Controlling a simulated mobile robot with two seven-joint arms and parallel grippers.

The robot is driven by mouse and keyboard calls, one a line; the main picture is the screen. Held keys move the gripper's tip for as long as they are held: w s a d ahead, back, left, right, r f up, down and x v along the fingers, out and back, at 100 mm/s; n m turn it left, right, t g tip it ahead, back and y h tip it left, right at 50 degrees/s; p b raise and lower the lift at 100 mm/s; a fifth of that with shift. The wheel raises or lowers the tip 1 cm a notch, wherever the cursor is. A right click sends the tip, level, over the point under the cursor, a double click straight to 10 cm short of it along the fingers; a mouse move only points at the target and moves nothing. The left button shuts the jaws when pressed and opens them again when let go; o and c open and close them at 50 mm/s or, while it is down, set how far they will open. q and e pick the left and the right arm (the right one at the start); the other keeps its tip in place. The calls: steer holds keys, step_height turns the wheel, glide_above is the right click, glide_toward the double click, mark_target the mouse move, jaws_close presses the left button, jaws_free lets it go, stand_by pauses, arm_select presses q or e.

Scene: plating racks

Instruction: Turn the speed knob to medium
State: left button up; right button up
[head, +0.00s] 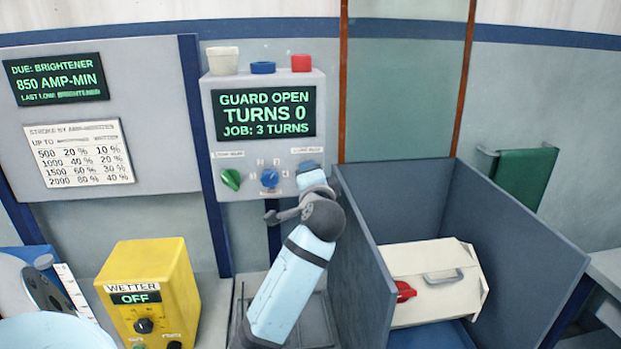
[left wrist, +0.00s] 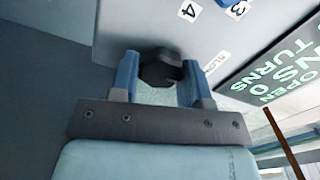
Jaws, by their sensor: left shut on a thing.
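The grey control panel (head: 263,118) has a lit screen reading GUARD OPEN, TURNS 0, JOB: 3 TURNS. Below it are a green knob (head: 231,180) at left and a blue dial knob (head: 269,178) in the middle. My left gripper (head: 309,176) is at the panel's lower right, below a small white label. In the left wrist view, my left gripper (left wrist: 160,76) has its blue fingers on both sides of a dark knob (left wrist: 158,64) and is shut on it. A partly readable label is beside the knob. The head view hides its setting. My right gripper is in neither view.
A dark grey bin (head: 365,220) stands right of my arm, holding a cream box (head: 425,262) with a red latch. A yellow WETTER unit (head: 170,270) showing OFF is at lower left. A stroke chart (head: 79,154) hangs on the left board.

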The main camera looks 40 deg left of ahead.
arm_select(q)
steer(key=shift+f, duration=0.1)
steer(key=o, duration=0.9)
steer(key=shift+d, duration=0.1)
steer(key=b+v, duration=0.1)
steer(key=v, duration=1.2)
steer(key=shift+s+d+b, duration=0.2)
steer(key=shift+d+b, duration=0.1)
steer(key=shift+b, duration=0.1)
